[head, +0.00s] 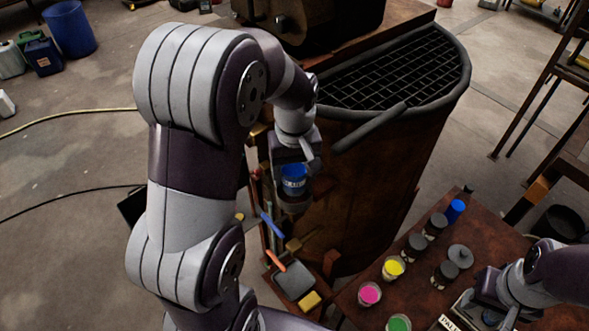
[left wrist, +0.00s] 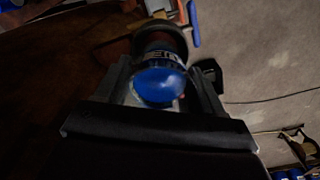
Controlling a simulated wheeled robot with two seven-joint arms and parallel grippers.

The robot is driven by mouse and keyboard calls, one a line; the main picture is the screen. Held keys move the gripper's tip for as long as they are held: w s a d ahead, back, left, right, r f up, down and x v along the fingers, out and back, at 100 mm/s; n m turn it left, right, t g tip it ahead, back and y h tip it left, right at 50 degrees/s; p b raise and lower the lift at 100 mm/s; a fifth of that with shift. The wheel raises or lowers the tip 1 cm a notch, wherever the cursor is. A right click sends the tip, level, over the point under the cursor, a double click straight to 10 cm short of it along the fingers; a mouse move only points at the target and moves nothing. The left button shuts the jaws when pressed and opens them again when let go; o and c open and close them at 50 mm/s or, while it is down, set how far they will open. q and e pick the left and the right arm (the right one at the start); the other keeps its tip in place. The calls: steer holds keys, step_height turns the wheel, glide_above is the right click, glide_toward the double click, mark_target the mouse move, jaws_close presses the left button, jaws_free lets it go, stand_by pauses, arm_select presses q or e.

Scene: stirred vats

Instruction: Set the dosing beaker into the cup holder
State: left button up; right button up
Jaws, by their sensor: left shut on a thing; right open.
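The dosing beaker (head: 293,182), with blue contents and pale marks on its side, is between the fingers of my left gripper (head: 293,170). In the left wrist view the beaker (left wrist: 160,84) shows its blue top between the two fingers of the left gripper (left wrist: 160,95). The dark round cup holder (head: 295,205) is at the vat's side, directly below the beaker. It also shows in the left wrist view as a round rim (left wrist: 162,36) just past the beaker. I cannot tell whether the beaker touches it. My right gripper (head: 484,298) is open, low over the table at the right.
The rusty vat (head: 375,170) with a grated top (head: 395,75) stands right of the holder. A side shelf with tools (head: 293,280) is below. The brown table (head: 420,280) carries pink (head: 370,294), yellow (head: 393,268) and green (head: 398,324) cups and several dark jars.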

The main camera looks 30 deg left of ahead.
arm_select(q)
steer(key=shift+f+b, duration=1.05)
steer(key=shift+f, duration=0.6)
steer(key=o, duration=1.2)
steer(key=shift+o, duration=0.2)
steer(key=shift+r, duration=0.25)
step_height(320, 180, up, 4)
steer(key=shift+w, duration=0.1)
step_height(320, 180, up, 8)
steer(key=p, duration=0.6)
steer(key=shift+p, duration=0.4)
steer(key=shift+r, duration=0.1)
